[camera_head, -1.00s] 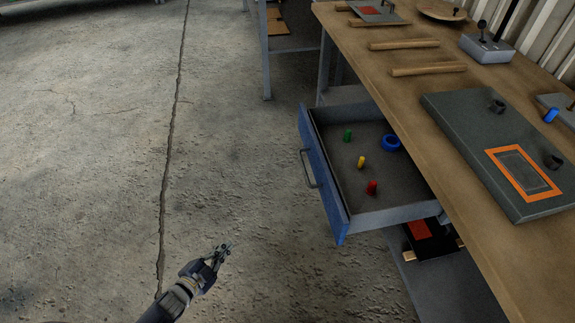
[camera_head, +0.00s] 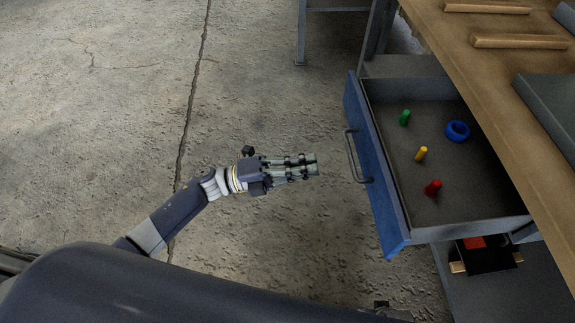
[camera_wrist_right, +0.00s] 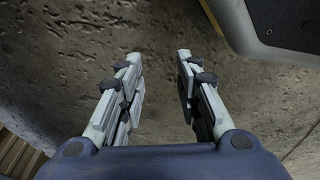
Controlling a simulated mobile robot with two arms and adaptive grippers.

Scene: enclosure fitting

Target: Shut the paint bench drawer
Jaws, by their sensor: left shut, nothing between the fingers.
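The paint bench drawer (camera_head: 392,215) stands pulled out from under the wooden bench top, its blue front facing left with a grey bar handle (camera_head: 356,158). Inside lie a green peg (camera_head: 404,117), a yellow peg (camera_head: 421,154), a red peg (camera_head: 433,188) and a blue ring (camera_head: 457,131). My left gripper (camera_head: 316,164) is shut and empty, pointing right toward the handle, with a gap between its tips and the drawer front. My right gripper (camera_wrist_right: 157,65) is open and empty over the concrete floor in the right wrist view.
The wooden bench top (camera_head: 480,85) overhangs the drawer's right side and carries wooden bars (camera_head: 520,41) and a dark slab (camera_head: 555,110). A lower shelf (camera_head: 500,290) holds a black item with red. The concrete floor left of the drawer is clear.

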